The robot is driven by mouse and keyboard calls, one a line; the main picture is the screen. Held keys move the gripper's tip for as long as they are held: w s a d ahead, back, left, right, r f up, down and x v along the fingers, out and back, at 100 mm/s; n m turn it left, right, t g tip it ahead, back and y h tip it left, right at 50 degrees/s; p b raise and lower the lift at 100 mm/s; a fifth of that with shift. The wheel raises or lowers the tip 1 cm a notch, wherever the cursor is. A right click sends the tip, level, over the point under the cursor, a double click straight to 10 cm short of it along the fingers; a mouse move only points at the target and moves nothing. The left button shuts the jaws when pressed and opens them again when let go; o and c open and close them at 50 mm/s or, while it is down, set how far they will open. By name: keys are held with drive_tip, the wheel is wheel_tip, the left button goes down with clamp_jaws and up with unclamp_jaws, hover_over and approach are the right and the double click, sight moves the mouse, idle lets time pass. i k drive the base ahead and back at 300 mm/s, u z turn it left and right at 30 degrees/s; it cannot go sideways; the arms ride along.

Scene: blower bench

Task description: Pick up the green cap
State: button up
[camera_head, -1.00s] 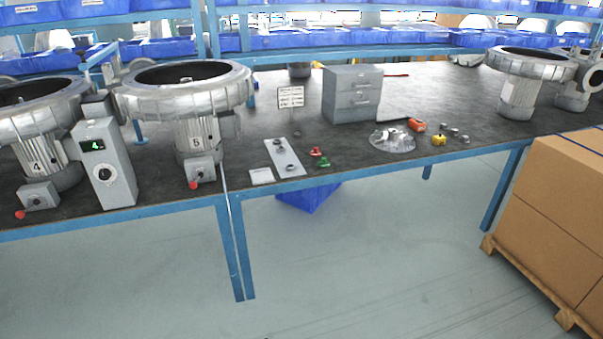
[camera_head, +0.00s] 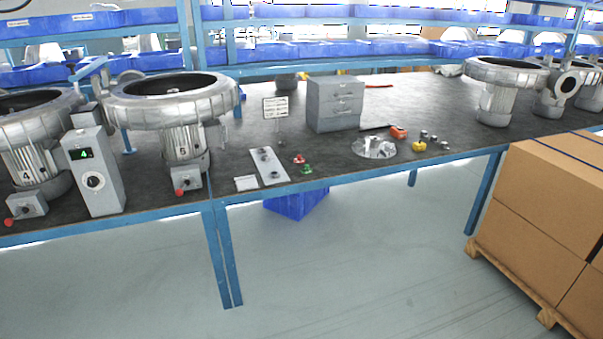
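The green cap (camera_head: 307,169) is a small piece on the dark bench top (camera_head: 340,184), close to the front edge. A small red cap (camera_head: 299,158) lies just behind it and slightly left. A light metal plate with dark round parts (camera_head: 268,167) lies to the left of both. My gripper does not show in this view.
Blowers (camera_head: 172,100) stand at the left, with a grey control box (camera_head: 93,172) showing 4. A grey drawer cabinet (camera_head: 335,104) stands behind. A round metal part (camera_head: 374,148) and yellow item (camera_head: 419,146) lie right. Cartons (camera_head: 545,200) on a pallet block the right front; floor before the bench is clear.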

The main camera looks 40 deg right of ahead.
sight(307, 171)
drive_tip(key=u, duration=0.15)
drive_tip(key=i, duration=1.2)
drive_tip(key=z, duration=0.2)
